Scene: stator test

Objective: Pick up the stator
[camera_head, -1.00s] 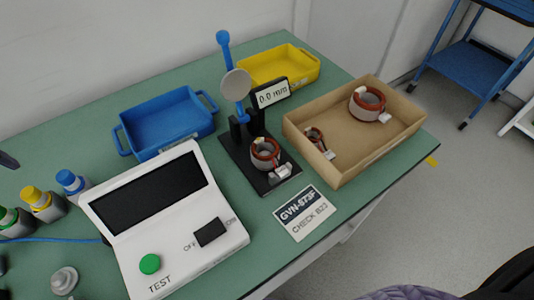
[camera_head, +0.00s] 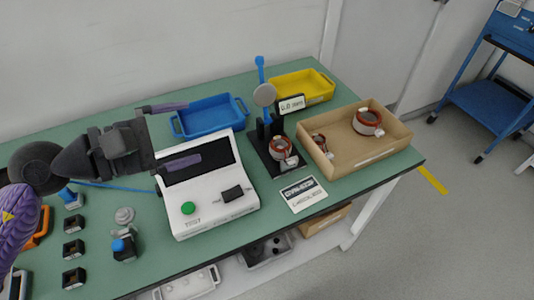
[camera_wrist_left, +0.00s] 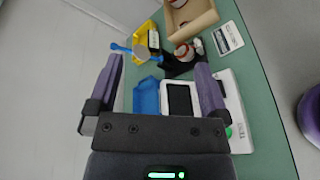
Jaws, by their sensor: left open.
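One stator (camera_head: 280,148), a ring with reddish-brown windings, sits on the black base of the gauge stand (camera_head: 272,165). A larger stator (camera_head: 367,121) and a smaller one (camera_head: 319,142) lie in the cardboard box (camera_head: 350,165) at the right. My left gripper (camera_head: 185,135) is open and empty above the white tester, left of the stand and apart from the stators. In the left wrist view the stator on the stand (camera_wrist_left: 183,52) shows beyond the open fingers (camera_wrist_left: 158,85). My right gripper is not in view.
A blue tray (camera_head: 210,117) and a yellow tray (camera_head: 303,87) stand at the back. The white tester (camera_head: 215,190) is left of the stand, with a printed card (camera_head: 303,194) in front. The gauge's blue lever (camera_head: 260,68) rises behind the stator.

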